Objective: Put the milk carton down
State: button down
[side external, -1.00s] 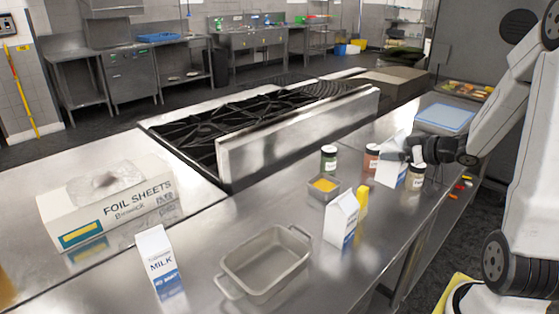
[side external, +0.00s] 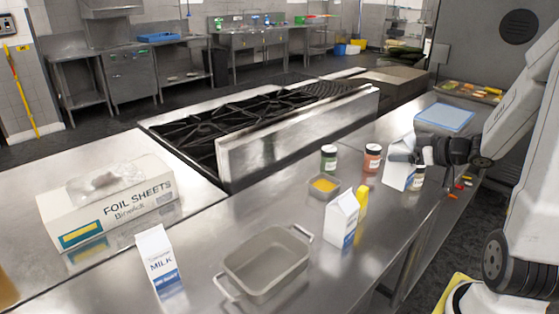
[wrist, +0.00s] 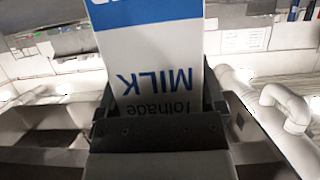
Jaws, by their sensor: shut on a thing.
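My gripper (side external: 404,153) is at the right of the counter, shut on a white and blue milk carton (side external: 396,176). The carton leans slightly in the side view, and I cannot tell if its base touches the counter. In the wrist view the carton (wrist: 150,58) fills the space between the fingers, with its MILK lettering upside down. Two other milk cartons stand on the counter, one in the middle (side external: 341,218) and one at the front left (side external: 159,262).
Close by the held carton are a dark jar (side external: 418,177), a red-brown jar (side external: 372,159) and a green jar (side external: 328,159). A yellow item (side external: 361,201), a small tin (side external: 323,188), a metal pan (side external: 265,263) and a foil box (side external: 110,206) occupy the counter. A blue board (side external: 445,117) lies behind.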

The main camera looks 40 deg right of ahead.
jog(key=shift+r, duration=0.2)
jog(key=shift+w+r, duration=0.1)
jog(key=shift+r, duration=2.55)
jog(key=w+a+n+g+y, duration=0.1)
jog(key=w+a+n+y, duration=0.45)
jog(key=w+a, duration=0.9)
jog(key=w+a+n+g+y, duration=0.2)
jog(key=a, duration=0.6)
jog(key=w+a+n+g+y, duration=0.1)
jog(key=w+a+n+y, duration=0.1)
jog(key=a, duration=0.7)
jog(key=shift+m, duration=0.25)
jog(key=shift+s+d+f, duration=0.1)
jog(key=shift+f, duration=1.25)
jog(key=shift+s+d+f, duration=0.1)
jog(key=shift+f, duration=1.2)
jog(key=shift+w, duration=0.1)
